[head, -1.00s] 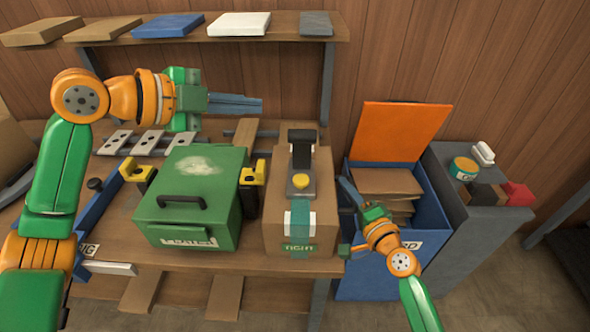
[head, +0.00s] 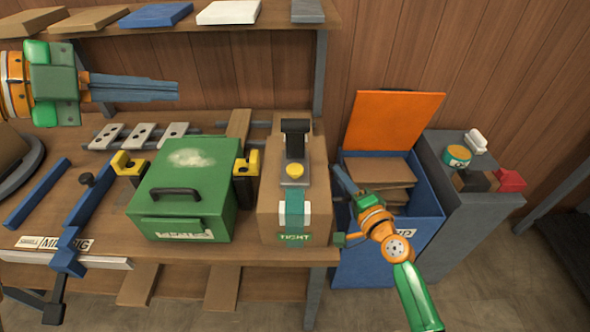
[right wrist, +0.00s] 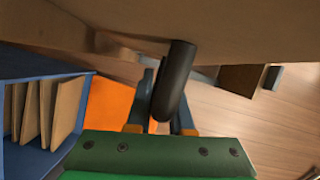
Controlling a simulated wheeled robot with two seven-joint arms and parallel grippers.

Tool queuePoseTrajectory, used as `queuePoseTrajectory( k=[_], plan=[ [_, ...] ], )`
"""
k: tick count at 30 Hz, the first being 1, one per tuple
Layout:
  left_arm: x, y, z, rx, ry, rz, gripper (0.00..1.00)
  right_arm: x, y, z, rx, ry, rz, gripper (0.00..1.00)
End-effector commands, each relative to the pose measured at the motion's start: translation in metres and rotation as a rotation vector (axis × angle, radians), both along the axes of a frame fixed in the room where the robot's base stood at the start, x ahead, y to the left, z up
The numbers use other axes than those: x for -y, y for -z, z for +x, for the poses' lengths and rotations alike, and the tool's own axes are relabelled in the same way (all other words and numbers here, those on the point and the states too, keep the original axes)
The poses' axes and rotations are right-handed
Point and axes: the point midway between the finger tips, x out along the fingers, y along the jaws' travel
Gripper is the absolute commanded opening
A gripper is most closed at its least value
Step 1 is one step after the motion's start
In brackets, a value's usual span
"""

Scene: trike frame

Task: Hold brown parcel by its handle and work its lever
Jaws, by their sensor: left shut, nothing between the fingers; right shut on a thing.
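The brown parcel (head: 268,205) stands on the bench in the head view, with a teal strap and a "TIGHT" label on its front. On its top is a grey plate with a dark upright lever (head: 296,140) and a yellow button (head: 293,171). My right gripper (head: 343,182) is at the parcel's right side. In the right wrist view its fingers are shut on a black handle (right wrist: 175,80) beside the parcel's brown face (right wrist: 240,30). My left gripper (head: 178,91) is shut and empty, at the upper left, away from the parcel.
A green box (head: 180,205) between yellow-topped clamps stands close left of the parcel. A blue bin (head: 365,262) with cardboard and an orange lid is at the right, beside a grey cabinet (head: 470,215). A shelf (head: 200,37) with several flat boxes runs above the bench.

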Motion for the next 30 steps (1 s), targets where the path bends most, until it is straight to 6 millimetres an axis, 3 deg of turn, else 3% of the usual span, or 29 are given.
queuePoseTrajectory(
  k=[1,2,5,16,24,30],
  plan=[
    [0.000,0.000,0.000,0.000,0.000,0.000,0.00,0.000,0.000,0.000,0.000,-0.001,0.000,0.00],
    [0.000,0.000,0.000,0.000,0.000,0.000,0.00,0.000,0.000,0.000,0.000,-0.001,0.000,0.28],
    [0.000,0.000,0.000,0.000,0.000,0.000,0.00,0.000,0.000,0.000,0.000,-0.001,0.000,0.55],
    [0.000,0.000,0.000,0.000,0.000,0.000,0.00,0.003,0.000,-0.007,0.000,0.000,0.001,0.55],
    [0.000,0.000,0.000,0.000,0.000,0.000,0.00,0.030,-0.004,-0.074,-0.005,0.000,-0.005,0.55],
    [0.000,0.000,0.000,0.000,0.000,0.000,0.00,0.043,-0.008,-0.106,-0.002,-0.002,-0.003,0.55]
  ],
)
